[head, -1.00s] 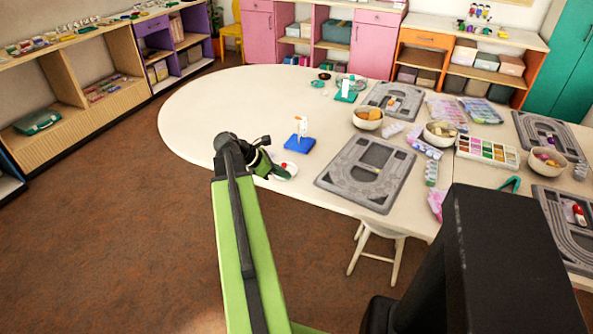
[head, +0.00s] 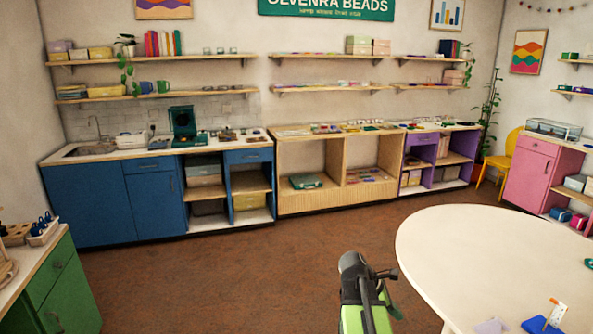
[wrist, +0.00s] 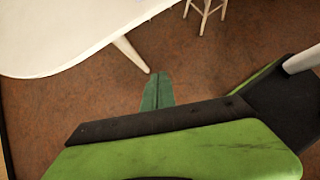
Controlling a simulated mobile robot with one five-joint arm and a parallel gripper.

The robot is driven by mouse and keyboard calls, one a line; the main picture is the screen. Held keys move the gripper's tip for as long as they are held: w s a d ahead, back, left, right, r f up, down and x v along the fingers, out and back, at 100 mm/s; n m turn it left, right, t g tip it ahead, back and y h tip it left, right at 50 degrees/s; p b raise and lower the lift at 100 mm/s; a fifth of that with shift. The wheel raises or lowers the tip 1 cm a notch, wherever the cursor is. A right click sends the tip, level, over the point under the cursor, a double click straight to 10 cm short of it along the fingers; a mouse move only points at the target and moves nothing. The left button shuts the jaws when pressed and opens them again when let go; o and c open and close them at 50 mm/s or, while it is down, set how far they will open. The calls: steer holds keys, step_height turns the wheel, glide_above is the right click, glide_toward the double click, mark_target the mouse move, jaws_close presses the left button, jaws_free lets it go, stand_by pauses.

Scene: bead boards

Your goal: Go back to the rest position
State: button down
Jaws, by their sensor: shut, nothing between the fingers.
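My gripper (wrist: 157,80) shows in the wrist view as two green fingers pressed together, with nothing between them. It hangs above the brown floor, close to the edge of the white table in that view. In the head view my green and black arm stands at the bottom centre, left of the white table (head: 470,250). The fingers cannot be made out clearly in the head view.
A blue block with a white upright card (head: 545,322) is on the table at bottom right. A green cabinet (head: 65,285) stands at the left. Blue and wooden shelves (head: 300,210) line the back wall. The brown floor (head: 230,275) between is clear. A stool (wrist: 205,12) shows in the wrist view.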

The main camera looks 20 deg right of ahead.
steer(key=w+a+t+y+p, duration=0.1)
steer(key=w+a, duration=0.2)
steer(key=a, duration=0.4)
steer(key=w+a+t+p, duration=0.1)
steer(key=w+a, duration=0.3)
steer(key=a, duration=0.4)
steer(key=a+f+m+t+y+p, duration=0.1)
steer(key=a+m+y, duration=0.5)
steer(key=a+m, duration=0.7)
steer(key=a, duration=1.1)
steer(key=shift+a, duration=0.35)
